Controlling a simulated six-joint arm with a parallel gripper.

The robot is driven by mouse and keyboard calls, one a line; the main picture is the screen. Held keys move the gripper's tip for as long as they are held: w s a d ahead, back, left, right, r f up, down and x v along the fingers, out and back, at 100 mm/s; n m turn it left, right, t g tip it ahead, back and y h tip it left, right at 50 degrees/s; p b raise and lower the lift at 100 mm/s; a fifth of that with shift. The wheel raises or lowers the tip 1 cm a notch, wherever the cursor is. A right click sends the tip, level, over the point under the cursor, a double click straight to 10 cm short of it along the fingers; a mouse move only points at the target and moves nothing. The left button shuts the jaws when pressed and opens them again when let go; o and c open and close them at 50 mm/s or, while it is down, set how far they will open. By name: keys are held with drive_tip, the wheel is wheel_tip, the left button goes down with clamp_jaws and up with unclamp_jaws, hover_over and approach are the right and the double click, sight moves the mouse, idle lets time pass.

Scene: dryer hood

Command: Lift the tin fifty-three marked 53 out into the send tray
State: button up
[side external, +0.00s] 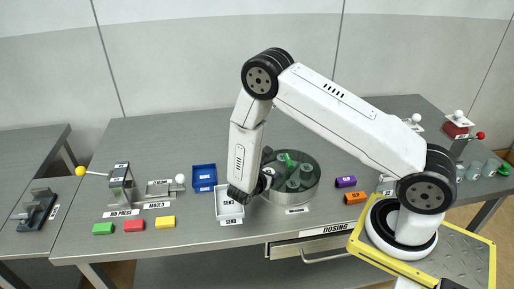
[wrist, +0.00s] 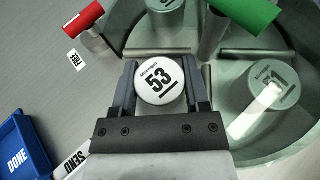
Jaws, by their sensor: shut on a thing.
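The white tin marked 53 (wrist: 158,80) is between the two fingers of my gripper (wrist: 159,88) in the wrist view, its numbered lid facing the camera. The fingers are shut on its sides. It is at the near edge of the round glass-walled dryer hood (side external: 306,187); I cannot tell whether it is clear of the floor. The white send tray (side external: 230,208) lies left of the hood, below my wrist. Its label shows at the wrist view's lower left (wrist: 74,163).
A tin marked 51 (wrist: 267,86) stands inside the hood, right of my gripper. A green handle (wrist: 245,12) and a red bar (wrist: 85,18) are near the top. The blue done tray (side external: 203,178) is beside the send tray. Colored blocks (side external: 133,225) lie at the front left.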

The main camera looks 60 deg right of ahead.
drive_tip(key=shift+r, duration=0.15)
drive_tip(key=shift+r, duration=0.7)
drive_tip(key=s+a+r, duration=0.3)
drive_tip(key=s+r, duration=0.8)
drive_tip(key=s, duration=0.2)
drive_tip(key=shift+s+a+r, duration=0.15)
drive_tip(key=shift+s+a, duration=0.1)
drive_tip(key=shift+s, duration=0.05)
drive_tip(key=shift+w, duration=0.1)
